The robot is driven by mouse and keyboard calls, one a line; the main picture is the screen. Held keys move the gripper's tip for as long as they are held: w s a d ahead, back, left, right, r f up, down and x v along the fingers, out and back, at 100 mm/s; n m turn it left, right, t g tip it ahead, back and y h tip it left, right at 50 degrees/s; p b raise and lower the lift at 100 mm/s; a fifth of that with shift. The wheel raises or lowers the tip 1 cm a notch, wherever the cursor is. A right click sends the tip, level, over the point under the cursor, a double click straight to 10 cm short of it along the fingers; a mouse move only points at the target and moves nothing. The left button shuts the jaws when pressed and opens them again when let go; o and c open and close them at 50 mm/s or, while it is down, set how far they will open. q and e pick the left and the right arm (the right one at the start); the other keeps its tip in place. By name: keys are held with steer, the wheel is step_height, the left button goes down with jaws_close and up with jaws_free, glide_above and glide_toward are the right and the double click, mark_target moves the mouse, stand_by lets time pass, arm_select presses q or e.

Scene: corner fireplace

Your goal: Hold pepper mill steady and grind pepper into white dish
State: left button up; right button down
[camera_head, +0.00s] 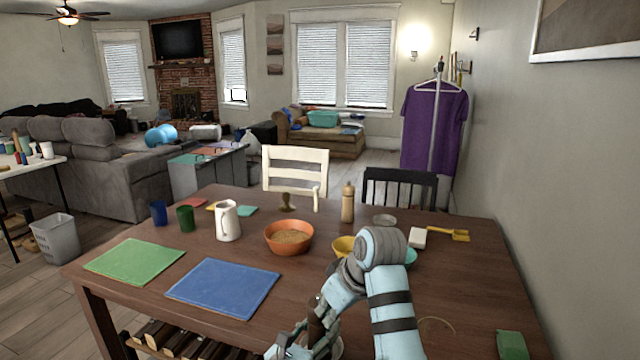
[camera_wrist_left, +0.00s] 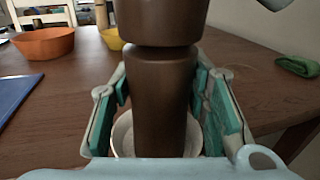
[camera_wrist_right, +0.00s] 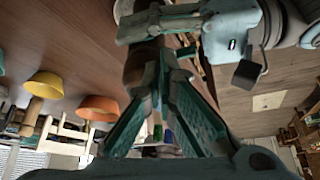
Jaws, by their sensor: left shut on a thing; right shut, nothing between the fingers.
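The dark brown pepper mill (camera_wrist_left: 160,95) stands upright between the fingers of my left gripper (camera_wrist_left: 162,105), which is shut on its lower body. The white dish (camera_wrist_left: 124,134) shows behind and around the mill's foot in the left wrist view; the mill hides its middle. My right gripper (camera_wrist_right: 163,62) is shut and empty, its fingertips close to the brown mill (camera_wrist_right: 139,68) and my left gripper. I cannot tell whether they touch the mill. In the head view my right arm covers most of the mill and dish.
On the wooden table are an orange bowl (camera_head: 289,238), a yellow bowl (camera_head: 343,246), a white pitcher (camera_head: 228,221), a wooden bottle (camera_head: 348,203), a blue mat (camera_head: 223,288) and a green mat (camera_head: 134,261). A green cloth (camera_head: 512,345) lies at the front right.

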stand_by(0.3)
steer(key=shift+w+d+r, duration=0.65)
steer(key=shift+d+r, duration=0.55)
steer(key=shift+r, duration=2.3)
step_height(320, 180, down, 7)
steer(key=shift+w+a, duration=0.1)
steer(key=shift+a, duration=0.05)
